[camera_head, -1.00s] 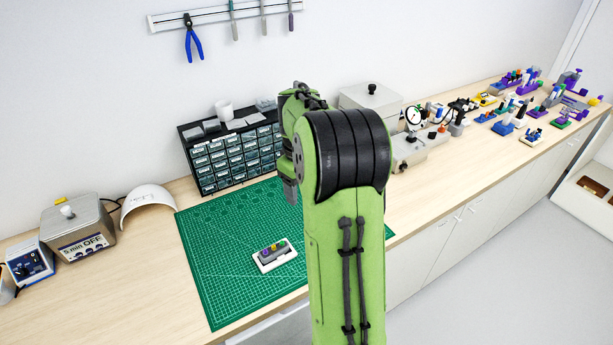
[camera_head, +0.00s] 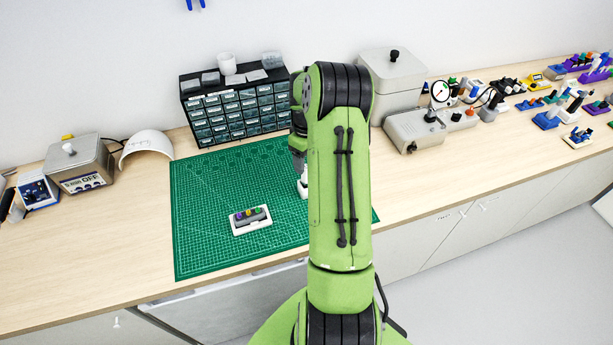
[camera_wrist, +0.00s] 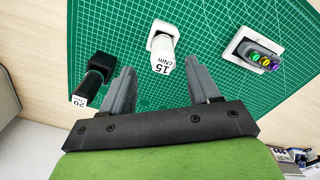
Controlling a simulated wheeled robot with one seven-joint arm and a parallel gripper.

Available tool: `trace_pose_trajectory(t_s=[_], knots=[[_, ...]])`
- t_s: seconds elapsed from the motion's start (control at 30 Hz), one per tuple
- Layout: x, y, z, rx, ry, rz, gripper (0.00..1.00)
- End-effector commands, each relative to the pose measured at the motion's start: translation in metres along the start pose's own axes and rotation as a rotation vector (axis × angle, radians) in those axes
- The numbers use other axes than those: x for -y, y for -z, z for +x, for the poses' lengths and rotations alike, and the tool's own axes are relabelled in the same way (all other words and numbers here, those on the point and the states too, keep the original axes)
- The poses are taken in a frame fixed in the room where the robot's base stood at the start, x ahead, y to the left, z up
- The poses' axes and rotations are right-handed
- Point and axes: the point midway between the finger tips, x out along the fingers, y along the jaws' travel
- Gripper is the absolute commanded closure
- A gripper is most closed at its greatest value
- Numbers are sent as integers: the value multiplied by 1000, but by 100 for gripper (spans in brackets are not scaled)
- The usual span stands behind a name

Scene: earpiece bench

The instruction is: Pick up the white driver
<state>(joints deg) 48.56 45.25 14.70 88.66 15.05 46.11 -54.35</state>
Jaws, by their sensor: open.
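The white driver (camera_wrist: 162,45) stands on the green mat in the wrist view, with "15 cNm" on its near end. A white piece of it (camera_head: 303,184) shows beside my arm in the head view; the rest is hidden. My gripper (camera_wrist: 160,66) is open and empty. Its fingertips point toward the white driver, whose labelled end appears between them; I cannot tell the height gap. A black driver (camera_wrist: 93,78) marked "20" is just left of the left finger.
A white tray (camera_head: 237,230) with purple, yellow and green-tipped pieces lies on the green mat (camera_head: 200,255). A drawer cabinet (camera_head: 240,108) stands behind the mat. A grey box (camera_head: 390,80) and a gauge device (camera_head: 413,130) stand right of my arm. The mat's left part is clear.

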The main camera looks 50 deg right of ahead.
Motion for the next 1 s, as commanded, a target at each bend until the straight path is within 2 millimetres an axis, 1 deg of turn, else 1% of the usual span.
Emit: trace_pose_trajectory(t_s=[0.03, 0.17, 0.33, 0.4, 0.5, 0.67, 0.7, 0.77, 1.0], knots=[[0, -1, 9, 2, 3, 1, 39], [1, 0, 23, 0, 2, -1, 39], [6, 0, 53, 2, 5, 0, 39], [5, 0, 64, 1, 2, 2, 39], [4, 1, 72, -1, 0, 1, 39], [4, 1, 72, -1, -1, 0, 39], [4, 1, 72, -1, -1, 0, 42], [4, 1, 72, -1, -1, 0, 51], [4, 1, 72, -1, -1, 0, 88]])
